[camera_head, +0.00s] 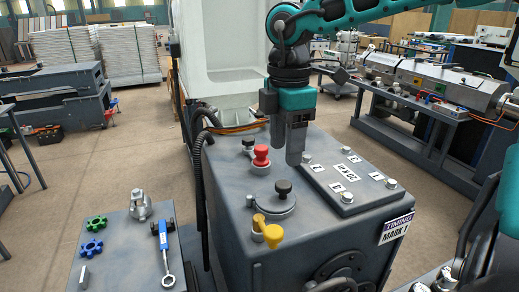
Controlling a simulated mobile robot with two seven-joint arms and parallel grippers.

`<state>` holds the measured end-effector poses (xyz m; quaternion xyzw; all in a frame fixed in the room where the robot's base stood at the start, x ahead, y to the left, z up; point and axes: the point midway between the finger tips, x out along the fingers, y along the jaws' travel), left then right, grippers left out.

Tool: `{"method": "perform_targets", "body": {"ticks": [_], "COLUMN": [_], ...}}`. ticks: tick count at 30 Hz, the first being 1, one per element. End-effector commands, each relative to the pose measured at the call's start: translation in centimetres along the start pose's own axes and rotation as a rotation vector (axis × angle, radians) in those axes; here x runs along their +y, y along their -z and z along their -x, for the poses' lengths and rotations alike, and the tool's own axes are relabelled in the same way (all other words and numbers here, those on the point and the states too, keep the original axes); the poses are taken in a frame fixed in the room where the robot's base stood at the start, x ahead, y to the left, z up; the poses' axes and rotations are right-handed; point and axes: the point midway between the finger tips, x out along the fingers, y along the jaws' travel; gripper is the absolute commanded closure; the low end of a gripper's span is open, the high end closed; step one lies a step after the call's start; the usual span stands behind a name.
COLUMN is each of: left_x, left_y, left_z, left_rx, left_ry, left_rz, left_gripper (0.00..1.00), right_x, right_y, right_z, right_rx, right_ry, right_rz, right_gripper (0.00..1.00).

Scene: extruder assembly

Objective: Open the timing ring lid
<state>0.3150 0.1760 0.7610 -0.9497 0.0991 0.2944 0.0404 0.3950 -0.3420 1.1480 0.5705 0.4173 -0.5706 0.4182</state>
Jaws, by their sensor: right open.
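A round grey lid (268,207) with a black knob (283,188) lies flat on top of the grey machine cabinet (225,190); it looks closed, and I take it as the timing ring lid. My right gripper (289,155) points down over the cabinet top, behind the lid's knob in the picture. It is open and empty, and appears apart from the knob. My left gripper is not in view.
A red knob (261,155) and a yellow handle (268,232) stand close to the lid. A bolted rectangular plate (345,182) is to its right.

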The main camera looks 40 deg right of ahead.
Motion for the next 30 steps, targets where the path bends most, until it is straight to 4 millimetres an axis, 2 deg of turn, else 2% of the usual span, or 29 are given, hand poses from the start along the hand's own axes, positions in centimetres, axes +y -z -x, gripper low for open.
{"method": "perform_targets", "body": {"ticks": [9,18,30], "left_x": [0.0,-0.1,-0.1], "left_y": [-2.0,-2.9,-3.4], "left_z": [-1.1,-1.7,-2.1], "left_rx": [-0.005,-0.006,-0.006], "left_ry": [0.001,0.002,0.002], "left_rz": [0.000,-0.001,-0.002], "left_gripper": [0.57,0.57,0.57], "right_x": [-0.1,-0.1,0.0], "right_y": [0.0,0.0,0.0], "right_z": [-4.1,-7.6,-7.6], "right_rx": [0.001,0.002,0.000], "right_ry": [0.004,0.004,0.000], "right_rz": [0.000,0.001,-0.001], "right_gripper": [0.43,0.43,0.43]}}
